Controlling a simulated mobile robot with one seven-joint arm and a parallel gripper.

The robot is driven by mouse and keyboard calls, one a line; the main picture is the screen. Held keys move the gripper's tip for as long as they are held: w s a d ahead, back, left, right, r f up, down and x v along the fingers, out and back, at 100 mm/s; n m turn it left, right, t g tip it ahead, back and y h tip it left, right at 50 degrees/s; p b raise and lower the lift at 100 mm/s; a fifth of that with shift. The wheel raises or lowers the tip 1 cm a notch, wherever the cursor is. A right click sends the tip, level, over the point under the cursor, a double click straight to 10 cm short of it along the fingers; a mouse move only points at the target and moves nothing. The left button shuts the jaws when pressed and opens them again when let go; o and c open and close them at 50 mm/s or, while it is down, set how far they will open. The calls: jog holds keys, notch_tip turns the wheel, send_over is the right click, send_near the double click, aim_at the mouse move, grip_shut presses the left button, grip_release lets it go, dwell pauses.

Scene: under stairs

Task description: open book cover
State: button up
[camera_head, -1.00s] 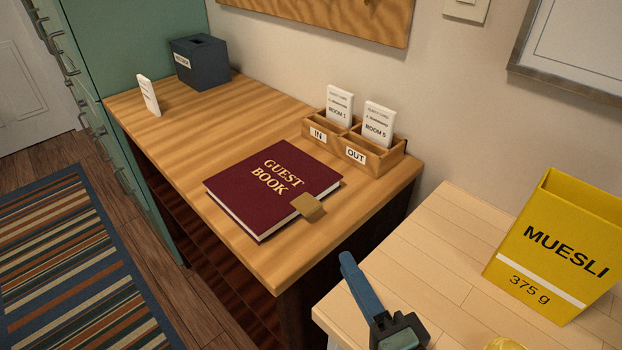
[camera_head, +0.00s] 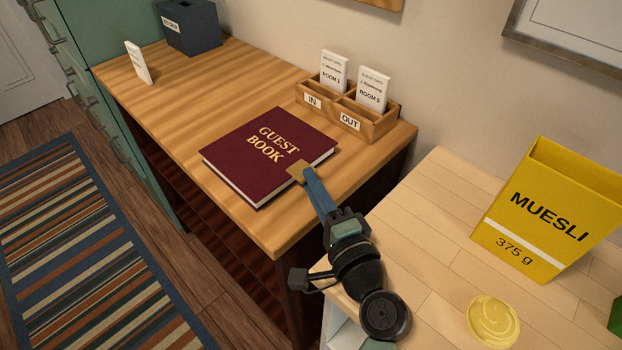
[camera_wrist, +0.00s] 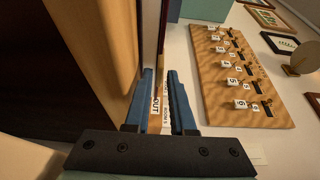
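The closed guest book (camera_head: 250,165) lies on the wooden desk, dark red with gold lettering. A tan tab (camera_head: 296,172) sticks out at its right-hand edge. My gripper (camera_head: 308,172) reaches from the lower right, its blue finger overlapping part of the tab. In the wrist view, the two blue fingers of my gripper (camera_wrist: 161,85) stand apart, with a gap between them. The book's dark edge (camera_wrist: 164,35) shows beyond that gap. I cannot tell whether either finger touches the tab.
A wooden IN/OUT card tray (camera_head: 365,124) stands behind the book. A dark blue box (camera_head: 190,30) and a white card (camera_head: 138,62) are at the desk's far end. A yellow muesli box (camera_head: 548,205) stands on the pale counter (camera_head: 440,235) to the right.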

jog(key=shift+w+a, duration=0.2)
jog(key=shift+w, duration=0.3)
grip_shut()
dwell(1.2)
